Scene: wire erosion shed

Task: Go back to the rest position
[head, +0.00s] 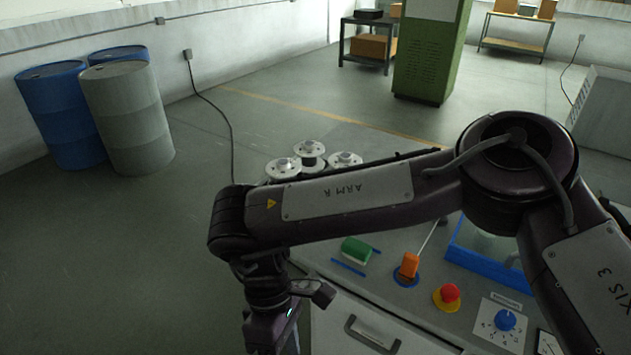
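My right arm, marked ARM R, comes in from the right and reaches across the worktop to the left. Its forearm bends down at the left, and my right gripper (272,332) hangs at the bottom edge of the head view, beside the worktop's left front corner. Its fingertips are not clearly visible, so I cannot tell whether it is open or shut. My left gripper is not in view.
Below the arm, the worktop (385,293) carries a green block (356,251), an orange handle (409,265), a red button (450,292), a blue knob (505,320) and a blue-rimmed tray (480,268). Metal spools (309,149) stand behind the forearm. Floor at left is clear up to the drums (128,115).

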